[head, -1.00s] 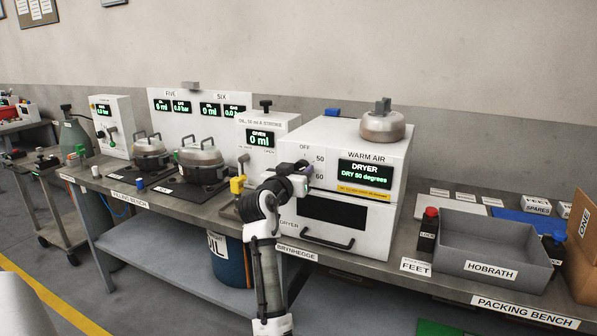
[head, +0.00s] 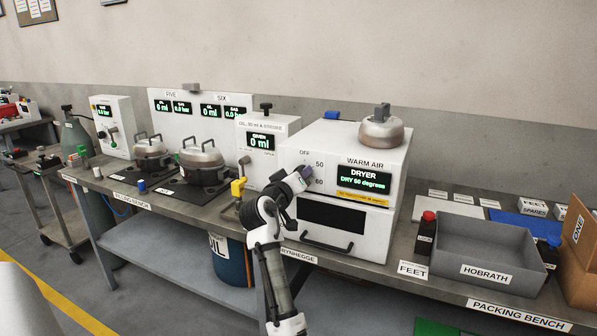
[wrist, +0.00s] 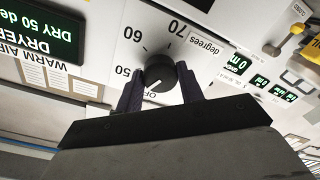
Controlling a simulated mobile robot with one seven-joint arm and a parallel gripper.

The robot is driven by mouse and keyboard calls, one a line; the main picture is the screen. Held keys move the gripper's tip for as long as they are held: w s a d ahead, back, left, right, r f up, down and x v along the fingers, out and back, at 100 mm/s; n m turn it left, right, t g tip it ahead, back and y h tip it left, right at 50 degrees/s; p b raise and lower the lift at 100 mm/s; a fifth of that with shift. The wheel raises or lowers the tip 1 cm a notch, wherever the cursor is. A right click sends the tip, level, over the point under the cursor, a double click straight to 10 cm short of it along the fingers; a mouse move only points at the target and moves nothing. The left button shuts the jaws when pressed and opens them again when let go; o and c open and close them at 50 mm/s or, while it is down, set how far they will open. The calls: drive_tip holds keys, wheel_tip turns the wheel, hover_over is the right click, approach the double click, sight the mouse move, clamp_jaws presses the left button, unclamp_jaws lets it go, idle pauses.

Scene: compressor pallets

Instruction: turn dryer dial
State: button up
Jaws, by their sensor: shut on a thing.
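The dryer (head: 398,175) is a white box on the bench, its green display reading DRY with a setting in degrees. In the wrist view the display (wrist: 38,28) reads DRY 50. The black round dial (wrist: 160,74) sits on the panel among the marks OFF, 50, 60 and 70. Its white mark points to the lower left, between the 50 and OFF labels. My gripper (wrist: 161,84) is shut on the dial, one dark finger on each side. In the head view my gripper (head: 307,173) is at the dryer's front left and hides the dial.
A metal pot (head: 381,132) stands on the dryer. The dryer door handle (head: 327,246) lies below my gripper. The oil unit (head: 266,140) and a yellow-topped tap (head: 238,188) are close on the left. A grey bin (head: 490,249) stands on the right.

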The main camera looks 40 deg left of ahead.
drive_tip(key=n+p, duration=0.2)
drive_tip(key=n, duration=0.3)
drive_tip(key=shift+p, duration=0.35)
idle(0.4)
drive_tip(key=o, duration=1)
drive_tip(key=shift+s, duration=0.1)
drive_tip(key=b+v, duration=0.4)
drive_tip(key=v, duration=0.9)
drive_tip(key=shift+s+r, duration=0.1)
drive_tip(key=shift+s, duration=0.25)
